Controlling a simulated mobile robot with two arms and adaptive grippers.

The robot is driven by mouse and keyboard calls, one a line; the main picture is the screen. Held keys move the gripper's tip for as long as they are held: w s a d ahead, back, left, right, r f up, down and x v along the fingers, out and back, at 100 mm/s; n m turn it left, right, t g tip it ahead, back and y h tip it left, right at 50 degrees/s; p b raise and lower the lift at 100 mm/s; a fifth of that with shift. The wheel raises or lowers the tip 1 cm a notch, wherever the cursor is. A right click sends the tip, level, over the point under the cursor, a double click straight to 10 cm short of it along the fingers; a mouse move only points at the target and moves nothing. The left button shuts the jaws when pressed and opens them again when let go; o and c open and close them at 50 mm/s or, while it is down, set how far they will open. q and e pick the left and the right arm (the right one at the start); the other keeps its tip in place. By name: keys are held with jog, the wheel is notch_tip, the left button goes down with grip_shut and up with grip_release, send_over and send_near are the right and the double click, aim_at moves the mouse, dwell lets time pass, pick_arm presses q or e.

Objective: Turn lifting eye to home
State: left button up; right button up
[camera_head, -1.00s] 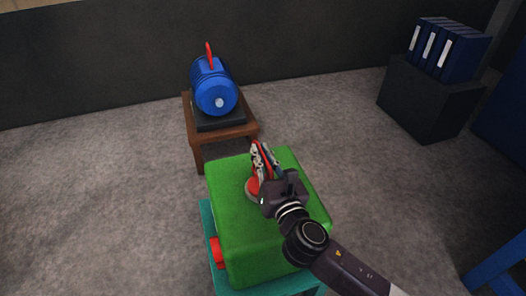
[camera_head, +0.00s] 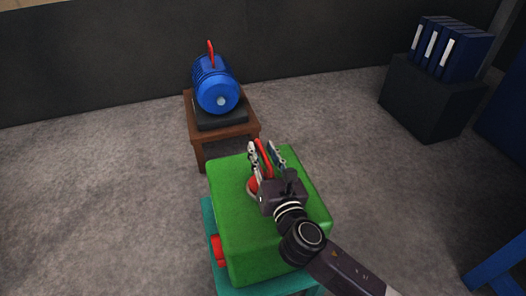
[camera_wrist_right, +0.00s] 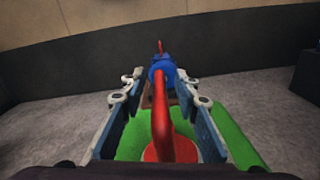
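A green block casting (camera_head: 235,245) stands on a teal stand (camera_head: 208,220). A red lifting eye (camera_head: 264,157) on a round red base rises from its top, partly hidden by my gripper. In the right wrist view the lifting eye (camera_wrist_right: 160,110) stands upright between the fingers, seen nearly edge-on. My right gripper (camera_head: 266,152) is open around it, one finger on each side. The wrist view shows gaps between the eye and both fingers (camera_wrist_right: 161,92). My left gripper is not in view.
A blue motor-like casting (camera_head: 216,90) with its own red eye (camera_head: 211,53) sits on a brown table (camera_head: 227,133) behind. A red part (camera_head: 216,249) sticks out of the green block's left side. Blue binders (camera_head: 448,48) stand on a dark box (camera_head: 430,97) at right.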

aim_at(272, 174)
jog(key=v, duration=1.2)
